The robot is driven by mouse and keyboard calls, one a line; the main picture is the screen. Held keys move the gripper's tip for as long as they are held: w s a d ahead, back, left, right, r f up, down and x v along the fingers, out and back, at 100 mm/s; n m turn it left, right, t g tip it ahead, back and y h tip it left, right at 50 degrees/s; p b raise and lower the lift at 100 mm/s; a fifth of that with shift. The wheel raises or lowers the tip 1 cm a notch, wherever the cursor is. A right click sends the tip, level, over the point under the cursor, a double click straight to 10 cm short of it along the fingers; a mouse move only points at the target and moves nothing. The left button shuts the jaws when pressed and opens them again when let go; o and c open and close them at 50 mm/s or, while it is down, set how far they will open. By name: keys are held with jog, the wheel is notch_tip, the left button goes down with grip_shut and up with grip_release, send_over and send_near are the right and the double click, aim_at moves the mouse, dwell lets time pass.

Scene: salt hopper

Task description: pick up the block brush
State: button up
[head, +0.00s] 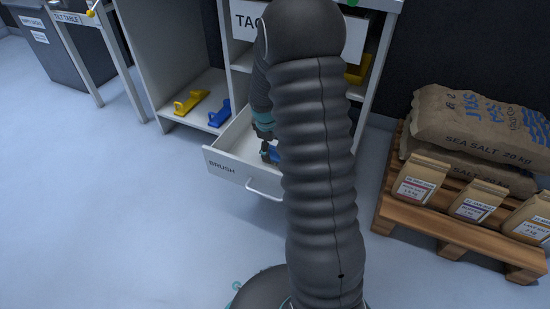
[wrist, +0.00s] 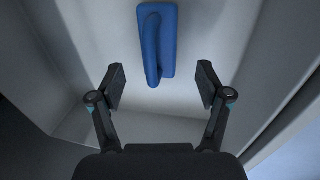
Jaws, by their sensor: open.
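The blue block brush (wrist: 167,45) lies in an open white drawer (wrist: 187,128), its raised handle facing me in the wrist view. A small blue part of the brush (head: 274,154) shows in the head view beside my arm. My gripper (wrist: 160,88) is open, with its two fingers apart. In the wrist view the handle's near end lies between the fingertips, and no finger touches it. In the head view my gripper (head: 267,150) is over the drawer marked BRUSH, and my arm hides most of the drawer's inside.
A yellow tool (head: 191,102) and a blue tool (head: 220,113) lie on the cabinet's low shelf, left of the drawer. A wooden pallet (head: 440,236) with salt sacks (head: 478,122) and small bags stands at the right. The floor in front is clear.

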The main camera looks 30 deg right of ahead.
aim_at(275, 155)
jog(key=f, duration=0.2)
jog(key=d+f+b, duration=0.1)
jog(key=f, duration=0.1)
jog(key=shift+w+d+f, duration=0.1)
jog(key=shift+f, duration=0.3)
jog(key=c, duration=1.2)
